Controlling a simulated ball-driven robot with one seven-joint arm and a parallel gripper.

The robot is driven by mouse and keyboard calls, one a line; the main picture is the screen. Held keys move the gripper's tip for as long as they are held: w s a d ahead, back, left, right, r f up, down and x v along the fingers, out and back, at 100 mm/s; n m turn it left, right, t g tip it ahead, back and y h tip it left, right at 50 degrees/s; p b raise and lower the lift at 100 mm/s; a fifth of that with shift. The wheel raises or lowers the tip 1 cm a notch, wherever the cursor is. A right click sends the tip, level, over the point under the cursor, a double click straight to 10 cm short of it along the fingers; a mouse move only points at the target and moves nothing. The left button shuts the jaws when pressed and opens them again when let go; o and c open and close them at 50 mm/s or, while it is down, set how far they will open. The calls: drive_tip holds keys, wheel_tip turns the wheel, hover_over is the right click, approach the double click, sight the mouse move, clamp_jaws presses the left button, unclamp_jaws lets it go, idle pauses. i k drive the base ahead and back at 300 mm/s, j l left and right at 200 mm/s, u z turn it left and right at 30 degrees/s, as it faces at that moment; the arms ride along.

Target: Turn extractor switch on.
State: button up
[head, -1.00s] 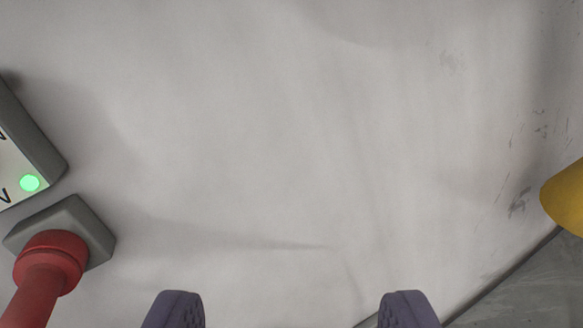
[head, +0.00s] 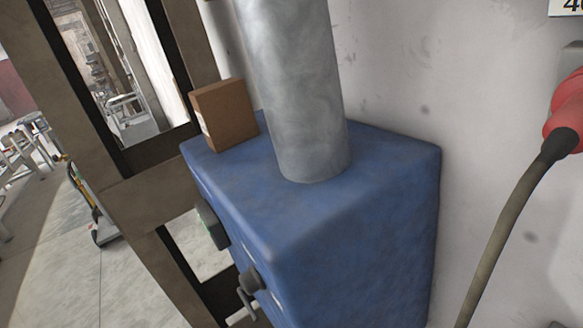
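A blue metal cabinet (head: 370,225) stands against the wall in the middle of the head view, with a thick grey pipe (head: 298,95) rising from its top. My gripper is out of the picture.
A brown cardboard box (head: 224,114) sits on the cabinet's top. A red plug (head: 567,112) with a hanging cable (head: 497,240) is on the wall at right. A brown door or window frame (head: 95,120) stands at left, with open floor (head: 60,265) beyond.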

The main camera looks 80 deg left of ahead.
sight(250, 281)
drive_tip(key=u, duration=1.6)
drive_tip(key=k+j+u, duration=0.1)
drive_tip(key=k+l+u, duration=0.15)
drive_tip(key=u, duration=0.55)
